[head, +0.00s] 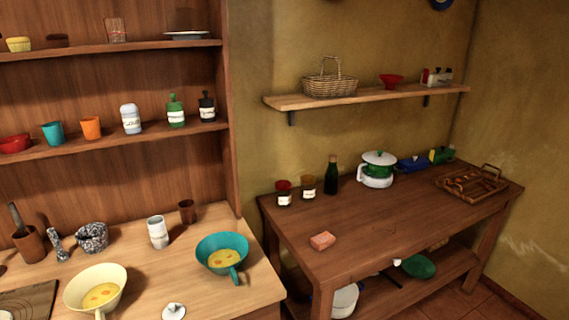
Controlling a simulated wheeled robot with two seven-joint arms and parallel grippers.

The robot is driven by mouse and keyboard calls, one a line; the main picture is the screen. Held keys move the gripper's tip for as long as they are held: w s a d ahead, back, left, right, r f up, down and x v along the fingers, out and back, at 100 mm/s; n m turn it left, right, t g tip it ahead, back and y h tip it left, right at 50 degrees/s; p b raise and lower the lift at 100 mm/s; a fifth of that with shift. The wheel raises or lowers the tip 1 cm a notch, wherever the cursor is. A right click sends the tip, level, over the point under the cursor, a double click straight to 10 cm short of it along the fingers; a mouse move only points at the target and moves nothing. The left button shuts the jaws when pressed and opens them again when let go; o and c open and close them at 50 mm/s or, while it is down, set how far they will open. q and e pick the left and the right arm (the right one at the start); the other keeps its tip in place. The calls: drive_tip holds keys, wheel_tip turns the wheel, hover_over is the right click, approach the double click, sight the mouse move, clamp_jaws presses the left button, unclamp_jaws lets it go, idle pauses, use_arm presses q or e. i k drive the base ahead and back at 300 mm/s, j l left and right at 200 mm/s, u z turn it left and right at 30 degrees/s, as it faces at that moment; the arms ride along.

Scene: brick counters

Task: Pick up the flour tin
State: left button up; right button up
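A white tin with a rounded lid and dark lettering, which looks like the flour tin (131,119), stands upright on the lower shelf of the wooden rack at the left. The lettering is too small to read surely. An orange cup (91,128) stands to its left and a green labelled bottle (176,112) to its right. Neither of my grippers shows in the head view.
The shelf (70,150) also holds a teal cup (53,133), red bowl (14,144) and dark bottle (207,106). A brown table (380,225) stands right.

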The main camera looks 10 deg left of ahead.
sight(156, 225)
drive_tip(key=u, duration=1.5)
